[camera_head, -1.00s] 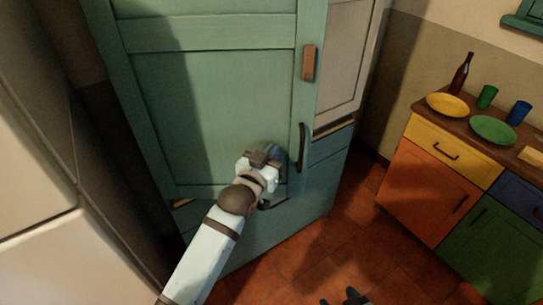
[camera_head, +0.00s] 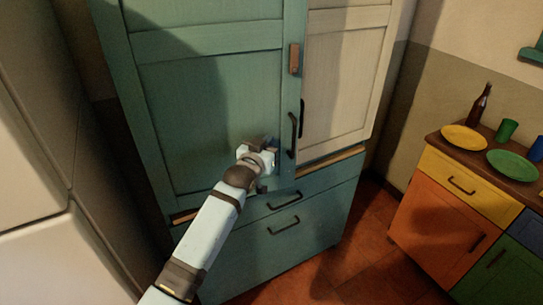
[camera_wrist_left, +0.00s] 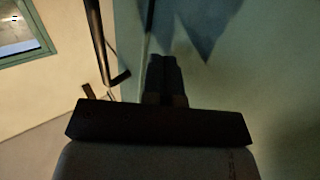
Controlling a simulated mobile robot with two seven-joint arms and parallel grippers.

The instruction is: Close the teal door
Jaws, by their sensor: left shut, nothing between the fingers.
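The teal door (camera_head: 215,115) is the left door of a tall cabinet, with a dark bar handle (camera_head: 292,135) near its right edge. It stands almost in line with the cream door (camera_head: 345,85), but its lower right part still covers the wood strip below, so it looks slightly ajar. My left gripper (camera_head: 270,143) is shut and empty at the door's lower right front, left of the handle. In the left wrist view its dark fingers (camera_wrist_left: 166,78) are together against the teal surface; contact is hard to tell. My right gripper is not in view.
Teal drawers (camera_head: 315,215) with dark handles lie below the doors. A colourful counter (camera_head: 440,190) with plates, cups and a bottle (camera_head: 481,103) stands at right. A pale appliance or cabinet (camera_head: 35,250) is close at left. Red tiled floor (camera_head: 345,270) is clear between.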

